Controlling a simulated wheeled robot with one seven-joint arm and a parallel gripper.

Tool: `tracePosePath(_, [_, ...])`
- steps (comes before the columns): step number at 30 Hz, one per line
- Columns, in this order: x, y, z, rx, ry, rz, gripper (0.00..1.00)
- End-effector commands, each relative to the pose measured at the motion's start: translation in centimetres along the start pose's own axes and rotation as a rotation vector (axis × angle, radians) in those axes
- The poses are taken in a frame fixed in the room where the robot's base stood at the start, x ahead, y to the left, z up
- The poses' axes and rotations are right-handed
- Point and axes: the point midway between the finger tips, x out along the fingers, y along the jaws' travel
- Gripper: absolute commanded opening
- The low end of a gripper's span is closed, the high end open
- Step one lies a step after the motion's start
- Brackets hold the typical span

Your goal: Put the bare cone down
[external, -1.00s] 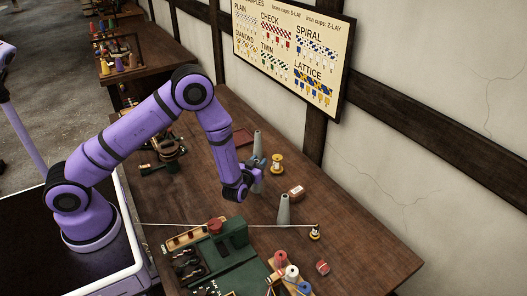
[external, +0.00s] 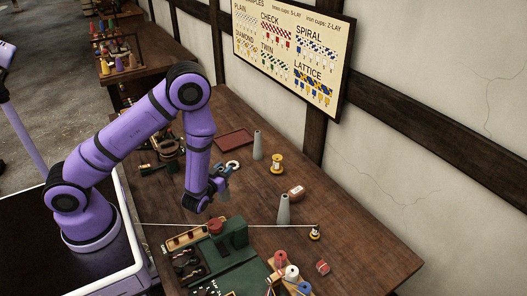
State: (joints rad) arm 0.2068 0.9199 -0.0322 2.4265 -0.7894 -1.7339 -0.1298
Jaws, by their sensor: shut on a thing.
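My gripper (external: 217,186) is above the middle of the bench, left of the two standing grey cones. It is shut on a grey thing (external: 225,188), which looks like a bare cone, mostly hidden by the jaws and wrist. I cannot tell its lower end or whether it touches the bench. One bare grey cone (external: 258,146) stands upright farther back. Another bare grey cone (external: 283,211) stands upright nearer, to the right of my gripper.
A white ring (external: 233,166) is just behind my gripper. A taut line (external: 265,226) crosses in front, over a green machine (external: 232,237). Bare wood shows at right.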

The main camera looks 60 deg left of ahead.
Motion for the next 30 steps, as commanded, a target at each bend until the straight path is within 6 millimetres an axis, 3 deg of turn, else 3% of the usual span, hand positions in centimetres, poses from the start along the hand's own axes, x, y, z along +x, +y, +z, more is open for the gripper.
tracePosePath(5, [4.4, -2.4, 0.3, -0.018, 0.001, -0.047, 0.01])
tracePosePath(8, [8.1, -5.0, 0.4, -0.029, 0.003, -0.084, 0.01])
tracePosePath(12, [13.2, -9.2, 0.3, -0.036, 0.005, -0.128, 0.01])
tracePosePath(18, [19.2, -15.9, -0.4, -0.029, 0.007, -0.183, 0.01])
tracePosePath(24, [22.9, -21.4, -1.2, -0.012, 0.004, -0.22, 0.01])
tracePosePath(30, [24.5, -23.8, -1.6, -0.002, 0.002, -0.234, 0.01])
